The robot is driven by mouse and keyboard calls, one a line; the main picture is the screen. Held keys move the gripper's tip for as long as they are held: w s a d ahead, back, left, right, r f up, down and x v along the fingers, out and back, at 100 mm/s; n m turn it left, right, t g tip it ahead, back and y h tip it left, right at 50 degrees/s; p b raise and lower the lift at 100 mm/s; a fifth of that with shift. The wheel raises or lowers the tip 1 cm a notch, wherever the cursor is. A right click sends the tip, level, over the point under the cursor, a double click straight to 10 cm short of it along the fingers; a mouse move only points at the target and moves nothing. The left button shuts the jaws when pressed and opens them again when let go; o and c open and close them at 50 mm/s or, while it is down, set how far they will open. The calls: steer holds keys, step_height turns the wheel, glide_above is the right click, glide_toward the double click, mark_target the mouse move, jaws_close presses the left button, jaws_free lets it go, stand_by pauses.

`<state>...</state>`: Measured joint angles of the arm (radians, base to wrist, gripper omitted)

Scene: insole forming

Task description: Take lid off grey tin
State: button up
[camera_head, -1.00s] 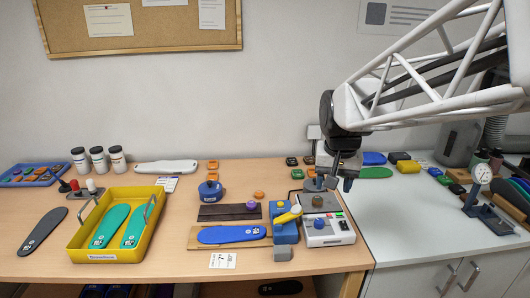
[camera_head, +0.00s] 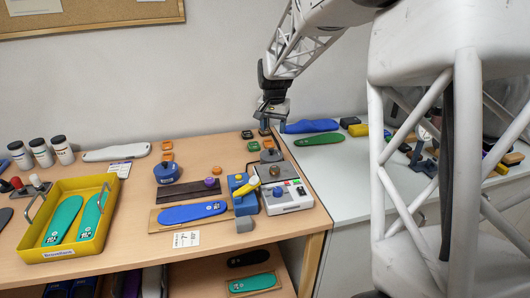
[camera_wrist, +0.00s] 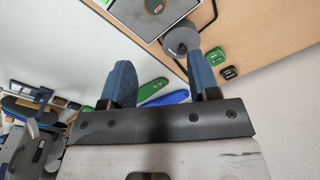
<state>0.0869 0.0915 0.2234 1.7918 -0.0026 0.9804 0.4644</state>
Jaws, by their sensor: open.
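The grey tin (camera_head: 270,156) stands on the wooden table behind the white control box, with a knob on top. In the wrist view the grey tin (camera_wrist: 182,38) shows as a round grey shape just beyond the right fingertip, its near edge partly covered by that finger. My gripper (camera_head: 264,127) is above and behind the tin, pointing down. In the wrist view my gripper (camera_wrist: 157,60) has its two blue fingers well apart with nothing between them. I cannot make out the seam between lid and tin.
The white control box (camera_head: 287,197) is directly in front of the tin, beside a blue press (camera_head: 243,190) with a yellow handle. A blue round tin (camera_head: 167,173) stands to the left. Green and black small cases (camera_head: 253,146) lie close by. A blue insole (camera_head: 311,126) lies on the white counter.

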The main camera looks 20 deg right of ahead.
steer(key=m, duration=0.2)
glide_above(272, 149)
steer(key=shift+g, duration=0.3)
step_height(272, 149, down, 9)
steer(key=shift+a+f, duration=0.1)
steer(key=shift+a, duration=0.05)
steer(key=shift+f, duration=0.1)
steer(key=shift+f, duration=1.15)
steer(key=shift+f, duration=0.15)
steer(key=shift+f, duration=2.5)
steer(key=shift+c, duration=0.5)
steer(key=c, duration=0.9)
